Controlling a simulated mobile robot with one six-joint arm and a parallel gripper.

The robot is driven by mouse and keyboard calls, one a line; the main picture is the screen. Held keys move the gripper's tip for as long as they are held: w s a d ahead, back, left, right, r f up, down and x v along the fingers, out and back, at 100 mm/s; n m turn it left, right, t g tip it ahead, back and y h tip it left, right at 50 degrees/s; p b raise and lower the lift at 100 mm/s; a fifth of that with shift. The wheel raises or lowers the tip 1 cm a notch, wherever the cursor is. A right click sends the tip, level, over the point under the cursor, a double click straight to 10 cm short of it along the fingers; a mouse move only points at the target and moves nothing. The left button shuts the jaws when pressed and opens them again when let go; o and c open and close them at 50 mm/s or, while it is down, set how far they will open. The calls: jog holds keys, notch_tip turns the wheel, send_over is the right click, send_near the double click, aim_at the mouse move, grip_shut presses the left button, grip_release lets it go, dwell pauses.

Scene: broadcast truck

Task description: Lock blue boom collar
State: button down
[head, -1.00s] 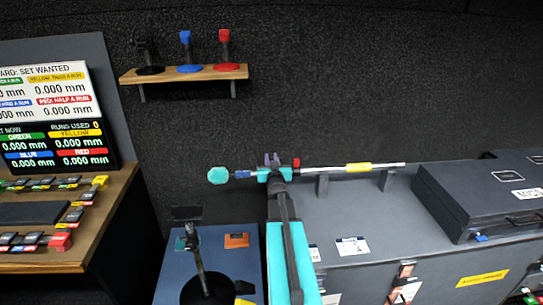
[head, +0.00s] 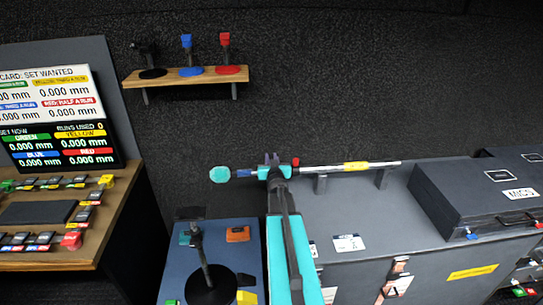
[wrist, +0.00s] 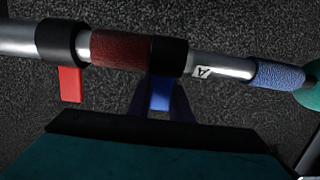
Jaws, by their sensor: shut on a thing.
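The boom pole (head: 320,168) lies roughly level above the grey cabinet, with a teal end (head: 220,174) at its left. In the wrist view, the black blue-lever collar (wrist: 169,56) sits on the pole between a dark red sleeve (wrist: 120,48) and a bare silver section. Its blue lever (wrist: 161,94) points down toward my gripper. My gripper (head: 271,165) is at the pole near its left end. In the wrist view, my gripper's dark fingers (wrist: 163,103) are shut on the blue lever, one on each side. The lever's far side is hidden.
A second collar with a red lever (wrist: 69,84) is close by on the pole. Pole supports (head: 321,184) and a black case (head: 485,195) stand on the cabinet to the right. A joystick stand (head: 205,270) is below left; a shelf (head: 190,77) hangs above.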

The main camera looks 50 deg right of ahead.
dwell(0.3)
jog(key=c, duration=1.6)
grip_release()
jog(key=p+v, duration=0.1)
jog(key=v, duration=1)
jog(key=shift+s+a+r, duration=0.15)
jog(key=shift+r, duration=0.05)
jog(key=p, duration=0.3)
jog(key=shift+s+a, duration=0.25)
jog(key=shift+s+a+r+p, duration=0.1)
jog(key=shift+s+a+p, duration=0.05)
jog(key=shift+p, duration=0.35)
